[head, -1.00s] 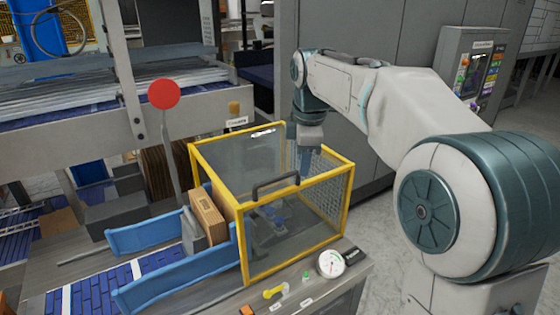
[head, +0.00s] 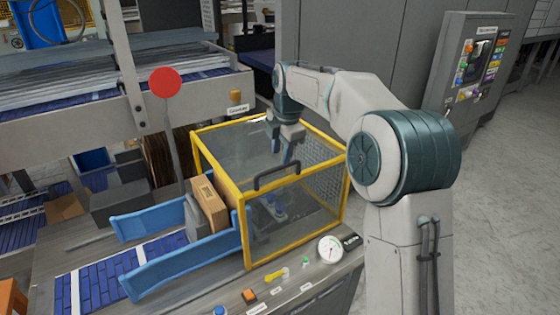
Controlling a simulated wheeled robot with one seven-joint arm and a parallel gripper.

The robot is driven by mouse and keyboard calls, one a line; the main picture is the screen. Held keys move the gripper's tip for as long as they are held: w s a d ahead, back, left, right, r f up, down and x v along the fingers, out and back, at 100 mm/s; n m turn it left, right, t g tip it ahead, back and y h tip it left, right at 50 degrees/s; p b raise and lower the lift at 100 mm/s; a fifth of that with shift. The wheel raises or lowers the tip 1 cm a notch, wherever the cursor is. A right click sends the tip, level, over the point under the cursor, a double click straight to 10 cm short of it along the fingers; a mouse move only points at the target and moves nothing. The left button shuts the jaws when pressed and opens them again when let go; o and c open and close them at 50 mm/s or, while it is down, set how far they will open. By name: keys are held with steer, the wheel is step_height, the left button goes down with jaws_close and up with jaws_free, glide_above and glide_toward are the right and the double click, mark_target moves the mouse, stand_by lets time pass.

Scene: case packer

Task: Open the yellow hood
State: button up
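The yellow hood (head: 243,232) is a box-shaped guard with a yellow frame, clear panels and a mesh side. It sits closed on the machine bench. A dark handle (head: 277,177) is fixed along its upper front edge. My gripper (head: 289,158) points down over the top of the hood, just behind and right of the handle as pictured. Its blue fingers appear apart from the handle and hold nothing that I can see. The gap between the fingers is too small to judge. Blue parts inside the hood show dimly through the panel.
A cardboard box (head: 210,206) stands between blue guide rails (head: 185,268) left of the hood. A red disc on a post (head: 165,82) rises behind it. A gauge (head: 330,248) and small buttons sit on the bench front. A grey control cabinet (head: 465,65) stands right.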

mark_target(280, 167)
steer(key=shift+w+a+f, duration=0.15)
steer(key=shift+w+f, duration=0.05)
steer(key=shift+f, duration=0.85)
steer(key=shift+w+a+f, duration=0.1)
steer(key=shift+w+f, duration=0.05)
steer(key=shift+f, duration=0.9)
jaws_close()
